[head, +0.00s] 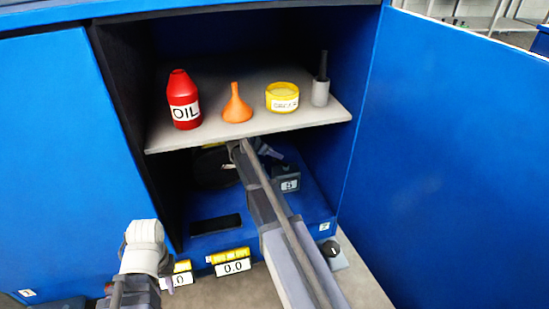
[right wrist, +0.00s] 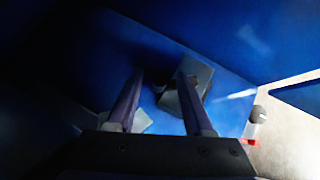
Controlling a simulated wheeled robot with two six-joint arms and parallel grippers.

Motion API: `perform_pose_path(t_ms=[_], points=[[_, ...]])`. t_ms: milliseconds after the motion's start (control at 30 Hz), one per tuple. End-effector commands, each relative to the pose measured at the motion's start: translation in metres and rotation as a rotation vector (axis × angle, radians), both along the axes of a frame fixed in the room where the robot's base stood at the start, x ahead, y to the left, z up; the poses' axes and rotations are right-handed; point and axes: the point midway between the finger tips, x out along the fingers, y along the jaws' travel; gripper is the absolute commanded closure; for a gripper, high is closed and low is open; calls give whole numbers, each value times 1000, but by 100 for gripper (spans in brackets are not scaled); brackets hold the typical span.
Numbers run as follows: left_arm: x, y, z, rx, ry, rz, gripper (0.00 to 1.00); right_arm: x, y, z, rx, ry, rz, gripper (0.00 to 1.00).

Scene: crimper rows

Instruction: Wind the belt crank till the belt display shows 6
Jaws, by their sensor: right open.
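A small dark grey box with a display (head: 289,185) stands on the blue floor of the lower compartment. Its digit is small and looks like 5, though I cannot be sure. In the right wrist view a grey box (right wrist: 187,103) lies by the right fingertip, with a dark part, possibly the crank, beside it. My right gripper (right wrist: 160,77) is open, its fingers either side of that dark part; contact cannot be told. In the head view my right arm reaches under the shelf and hides much there. My left gripper (head: 146,236) is outside the cabinet; its jaws are unclear.
The shelf (head: 240,140) above my right arm holds a red oil bottle (head: 183,100), an orange funnel (head: 237,106), a yellow tin (head: 282,97) and a grey oiler (head: 320,92). Blue door panels (head: 450,150) flank the opening. Yellow-topped 0.0 displays (head: 233,267) sit at the front.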

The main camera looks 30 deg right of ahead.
Motion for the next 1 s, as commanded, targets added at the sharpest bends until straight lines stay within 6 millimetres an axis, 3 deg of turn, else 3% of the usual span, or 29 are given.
perform_pose_path(t_ms=[467, 933, 1000], points=[[0, 0, -7, 0, -1, 1, 73, 2, -8, -7, 0, -1, 1, 48], [0, 0, -7, 0, 0, 1, 73, 2, -8, -7, 0, 0, 0, 100], [0, 0, -7, 0, 0, 1, 73, 2, -8, -7, 0, 0, 0, 100]])
